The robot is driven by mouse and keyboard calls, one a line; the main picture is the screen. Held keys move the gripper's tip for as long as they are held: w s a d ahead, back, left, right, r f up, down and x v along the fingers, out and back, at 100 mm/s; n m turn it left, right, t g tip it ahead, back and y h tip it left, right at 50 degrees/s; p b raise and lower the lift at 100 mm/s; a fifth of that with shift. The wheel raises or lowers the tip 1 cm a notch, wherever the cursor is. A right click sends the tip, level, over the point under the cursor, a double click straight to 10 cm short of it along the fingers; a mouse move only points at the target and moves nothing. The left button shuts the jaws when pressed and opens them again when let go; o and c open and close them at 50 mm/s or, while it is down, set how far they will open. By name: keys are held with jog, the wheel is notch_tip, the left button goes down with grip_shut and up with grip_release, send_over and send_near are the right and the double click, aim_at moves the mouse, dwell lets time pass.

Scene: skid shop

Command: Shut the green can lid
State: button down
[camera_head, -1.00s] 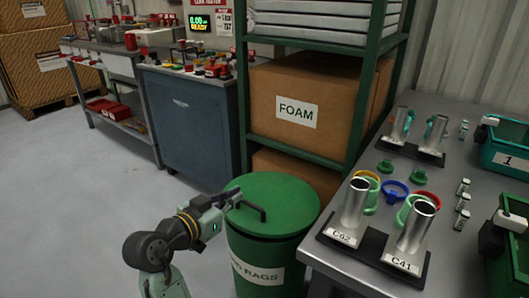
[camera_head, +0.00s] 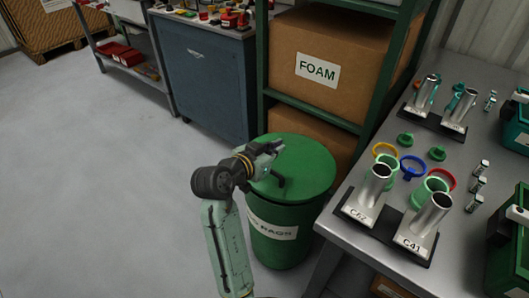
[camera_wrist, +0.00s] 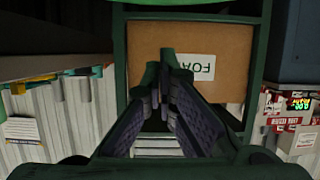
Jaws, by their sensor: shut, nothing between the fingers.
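The green can (camera_head: 282,240) stands on the floor with a label reading RAGS on its side. Its round green lid (camera_head: 305,165) lies across the top and looks level, with no clear gap at the rim that I can see. My gripper (camera_head: 280,172) is at the left part of the lid, its dark fingers in front of the lid's surface. I cannot tell whether they touch it. In the wrist view the fingertips (camera_wrist: 167,62) are together with nothing between them. My gripper and wrist hide the lid's left edge.
A green shelf with a FOAM box (camera_head: 330,62) stands behind the can. A grey bench (camera_head: 335,222) with metal cylinders (camera_head: 375,185) is close on the right. A blue cabinet (camera_head: 205,80) is behind left. The floor (camera_head: 90,190) at left is clear.

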aim_at(267, 182)
jog(key=shift+s+a+f, duration=0.4)
jog(key=shift+s+f, duration=0.15)
jog(key=shift+f, duration=0.2)
jog(key=shift+s+a+f, duration=0.35)
jog(key=shift+s+f, duration=0.2)
jog(key=shift+f, duration=0.2)
jog(key=f+b, duration=0.1)
jog(key=f, duration=0.1)
jog(key=f+b, duration=0.1)
jog(key=shift+s+a+f+b, duration=0.25)
jog(key=shift+s+a+b, duration=0.05)
jog(key=shift+s, duration=0.2)
